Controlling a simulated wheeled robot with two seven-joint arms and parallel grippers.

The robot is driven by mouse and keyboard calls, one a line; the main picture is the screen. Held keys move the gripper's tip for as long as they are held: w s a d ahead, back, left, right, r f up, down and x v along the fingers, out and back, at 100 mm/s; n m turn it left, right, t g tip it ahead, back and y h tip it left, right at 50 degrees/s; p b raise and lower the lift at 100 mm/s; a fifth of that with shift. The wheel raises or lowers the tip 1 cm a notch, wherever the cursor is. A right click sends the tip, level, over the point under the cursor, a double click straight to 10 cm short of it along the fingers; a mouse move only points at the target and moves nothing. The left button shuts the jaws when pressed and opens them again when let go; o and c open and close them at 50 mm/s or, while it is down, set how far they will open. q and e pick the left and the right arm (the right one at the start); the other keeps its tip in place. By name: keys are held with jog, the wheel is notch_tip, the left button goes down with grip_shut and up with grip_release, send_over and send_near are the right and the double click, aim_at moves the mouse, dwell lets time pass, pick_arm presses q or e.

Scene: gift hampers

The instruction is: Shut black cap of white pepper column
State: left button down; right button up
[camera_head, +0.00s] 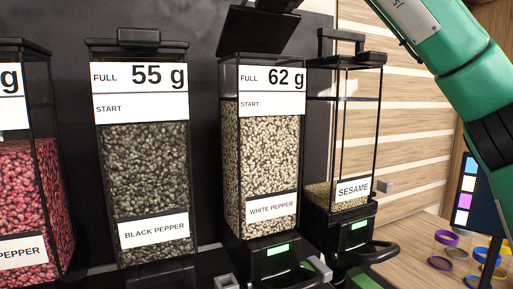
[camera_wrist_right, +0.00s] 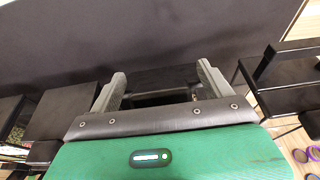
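The white pepper column (camera_head: 268,150) stands in the middle of the head view, filled with pale grains and labelled 62 g. Its black cap (camera_head: 258,30) is open and tilted up above the column's top. My right arm (camera_head: 455,50) crosses the upper right of the head view; its fingertips are not visible there. In the right wrist view my right gripper (camera_wrist_right: 160,70) is open, its two grey fingers spread wide. A dark plate (camera_wrist_right: 160,82), apparently the cap, shows between them; contact cannot be told. My left gripper cannot be made out.
The black pepper column (camera_head: 148,170) is to the left, its lid down. The sesame column (camera_head: 350,130), nearly empty, is close on the right, with a raised handle on top. Coloured rings (camera_head: 447,238) lie on the wooden table at the far right.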

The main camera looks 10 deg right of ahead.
dwell(0.4)
jog(key=shift+s+d+r, duration=0.15)
jog(key=shift+s+r, duration=0.05)
jog(key=shift+s, duration=0.5)
jog(key=b+v, duration=0.1)
jog(key=v, duration=0.5)
jog(key=shift+s+r+b, duration=0.2)
jog(key=shift+s+b, duration=0.1)
